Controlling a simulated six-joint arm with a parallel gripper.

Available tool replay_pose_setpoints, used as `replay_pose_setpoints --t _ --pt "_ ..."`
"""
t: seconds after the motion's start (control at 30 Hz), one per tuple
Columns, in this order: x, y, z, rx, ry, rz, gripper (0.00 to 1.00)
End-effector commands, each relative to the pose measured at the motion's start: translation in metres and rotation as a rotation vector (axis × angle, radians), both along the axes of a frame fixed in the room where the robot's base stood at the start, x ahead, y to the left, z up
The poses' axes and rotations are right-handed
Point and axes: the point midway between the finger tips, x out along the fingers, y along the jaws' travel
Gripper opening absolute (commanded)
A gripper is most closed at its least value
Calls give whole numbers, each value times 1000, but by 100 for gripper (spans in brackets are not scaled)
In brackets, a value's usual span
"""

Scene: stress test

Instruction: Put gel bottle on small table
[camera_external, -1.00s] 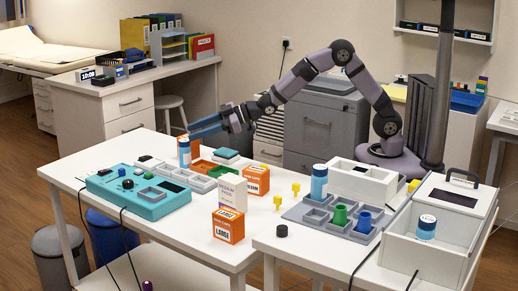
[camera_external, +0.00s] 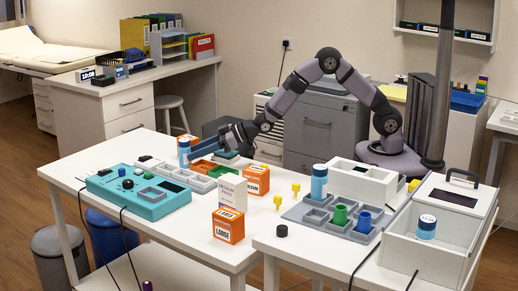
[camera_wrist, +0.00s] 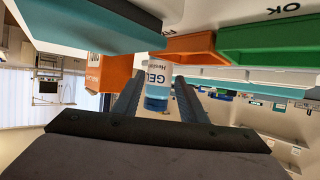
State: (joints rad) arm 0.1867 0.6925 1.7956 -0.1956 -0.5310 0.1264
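The gel bottle (camera_wrist: 157,72), white with a blue cap and a "GEL" label, shows in the wrist view between the two fingers of my gripper (camera_wrist: 158,82). The fingers stand apart, one on each side, and I cannot tell whether they touch it. In the external view the bottle (camera_external: 184,153) stands at the back left of the large white table. My gripper (camera_external: 198,150) reaches to it from the right, low over the table. A smaller white table (camera_external: 268,243) stands at the front right, though I cannot tell whether it is the small table.
An orange box (camera_external: 194,140) is close behind the bottle. Green and orange trays (camera_external: 207,167) and a teal device (camera_external: 138,195) are near. Two other blue-and-white bottles (camera_external: 319,184) (camera_external: 426,229) are on the right. A grey tray (camera_external: 310,212) and white bins (camera_external: 412,255) fill much of the right table.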

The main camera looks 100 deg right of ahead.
Motion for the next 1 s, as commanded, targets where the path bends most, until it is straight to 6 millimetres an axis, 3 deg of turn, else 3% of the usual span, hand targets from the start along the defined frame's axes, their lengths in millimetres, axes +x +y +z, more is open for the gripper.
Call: replay_pose_setpoints --t 0.4,0.8,0.93,1.0 --pt "37 -3 -16 0 1 1 38" --pt "43 -4 -19 0 0 0 38" --pt "43 -4 -19 -1 0 0 9" --pt "43 -4 -18 -1 -2 0 5"
